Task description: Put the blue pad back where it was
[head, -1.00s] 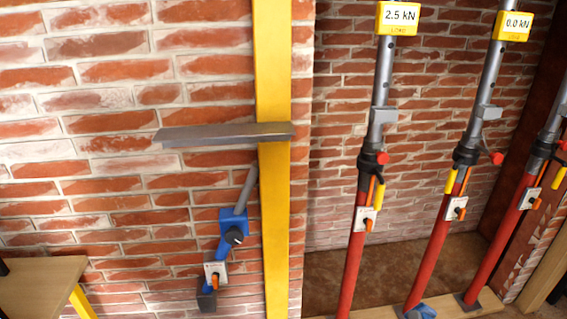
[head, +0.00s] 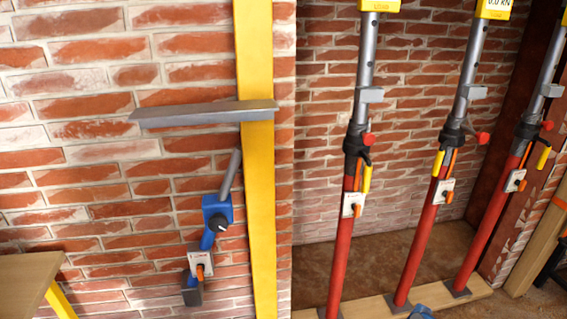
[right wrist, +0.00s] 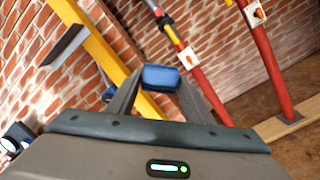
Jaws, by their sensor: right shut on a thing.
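The blue pad (right wrist: 160,77) is held between the two grey fingers of my right gripper (right wrist: 160,84) in the right wrist view. The fingers are shut on it, one at each side. At the bottom edge of the head view a small blue piece (head: 422,313) shows, cut off by the frame; it looks like the same pad. In the right wrist view the pad is in front of the lower part of the yellow beam and a red prop. My left gripper is not in view.
A yellow upright beam (head: 257,180) carries a grey bar (head: 205,114). A blue-bodied strut (head: 217,210) is by the brick wall. Several red props (head: 340,250) stand on a wooden plank (head: 385,303). A wooden table corner (head: 25,280) is at lower left.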

